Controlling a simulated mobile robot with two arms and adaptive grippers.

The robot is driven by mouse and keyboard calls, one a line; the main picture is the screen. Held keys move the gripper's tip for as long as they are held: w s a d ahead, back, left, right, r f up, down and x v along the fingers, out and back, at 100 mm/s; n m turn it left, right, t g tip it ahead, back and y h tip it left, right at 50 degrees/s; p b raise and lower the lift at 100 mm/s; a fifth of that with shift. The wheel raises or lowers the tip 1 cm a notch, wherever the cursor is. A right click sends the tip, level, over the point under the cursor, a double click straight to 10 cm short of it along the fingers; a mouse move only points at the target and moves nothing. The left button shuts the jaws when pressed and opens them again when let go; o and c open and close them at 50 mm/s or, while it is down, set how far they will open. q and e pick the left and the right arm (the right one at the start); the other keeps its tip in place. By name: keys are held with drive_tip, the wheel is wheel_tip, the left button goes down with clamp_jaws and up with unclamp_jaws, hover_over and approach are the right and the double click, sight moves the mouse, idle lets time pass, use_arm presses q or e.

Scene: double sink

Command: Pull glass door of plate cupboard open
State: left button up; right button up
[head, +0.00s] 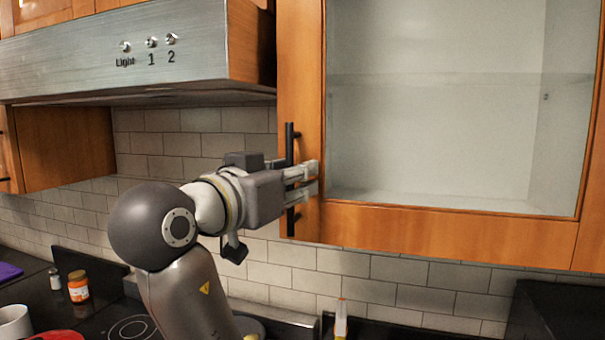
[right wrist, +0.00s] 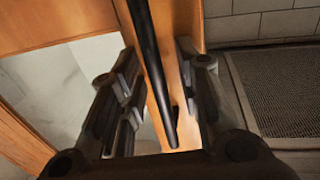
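The plate cupboard's glass door (head: 450,225) has an orange-brown wooden frame around a clear pane and looks shut in the head view. Its black vertical bar handle (head: 290,145) is on the left side of the frame. My right gripper (head: 305,178) is at the handle, its fingers pointing at the door frame and covering the handle's middle. In the right wrist view, the handle (right wrist: 152,65) runs between the open fingers, with visible gaps on both sides. My left gripper is in neither view.
A steel range hood (head: 140,50) is left of the cupboard. Below are a tiled wall and a dark counter with an orange-labelled jar (head: 78,286) and a white mug (head: 14,322). Through the glass, the cupboard's visible shelves look empty.

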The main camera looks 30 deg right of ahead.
drive_tip(key=shift+s+a+r, duration=0.15)
drive_tip(key=shift+s+a, duration=0.05)
drive_tip(key=shift+a, duration=0.15)
drive_tip(key=shift+d, duration=0.1)
clamp_jaws()
